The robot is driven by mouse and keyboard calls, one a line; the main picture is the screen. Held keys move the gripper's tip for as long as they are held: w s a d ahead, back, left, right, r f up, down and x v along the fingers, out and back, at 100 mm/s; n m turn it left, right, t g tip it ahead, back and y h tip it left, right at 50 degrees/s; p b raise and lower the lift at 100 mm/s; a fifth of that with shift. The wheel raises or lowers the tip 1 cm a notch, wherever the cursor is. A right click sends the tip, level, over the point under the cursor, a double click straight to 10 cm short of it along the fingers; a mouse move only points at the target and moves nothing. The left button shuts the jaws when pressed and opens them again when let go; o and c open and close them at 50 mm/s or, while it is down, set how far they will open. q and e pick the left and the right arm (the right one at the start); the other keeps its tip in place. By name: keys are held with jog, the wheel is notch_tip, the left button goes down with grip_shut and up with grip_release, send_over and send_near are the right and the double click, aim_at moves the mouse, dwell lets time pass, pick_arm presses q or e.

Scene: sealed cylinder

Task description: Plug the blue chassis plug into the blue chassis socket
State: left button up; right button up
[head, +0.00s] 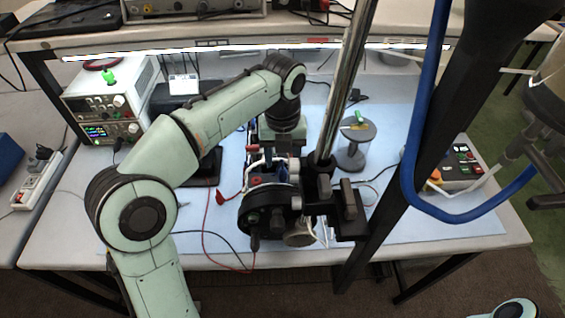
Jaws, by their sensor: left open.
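My left arm reaches in from the left and bends down over the middle of the bench. My left gripper (281,170) is at its lower end, small and partly lost among dark parts and cables, and it is open. Just below it is a dark round piece of equipment (268,213) with knobs and cables. Small blue parts show close to the gripper, but I cannot tell whether they are the blue chassis plug or the blue chassis socket. My right gripper is not in view; only a part of my right arm shows at the bottom right.
A metal post (345,85) with black clamps (342,205) stands just right of the left gripper. A grey spool (356,145) and a control box (457,165) stand further right. Bench instruments (110,105) are at the left. Red and black leads cross the blue mat (420,215).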

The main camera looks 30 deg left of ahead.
pick_arm(q)
notch_tip(320, 180, up, 9)
jog(key=p, duration=0.2)
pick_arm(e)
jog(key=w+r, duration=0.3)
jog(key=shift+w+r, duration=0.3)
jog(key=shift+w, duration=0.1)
pick_arm(q)
jog(key=shift+f, duration=0.1)
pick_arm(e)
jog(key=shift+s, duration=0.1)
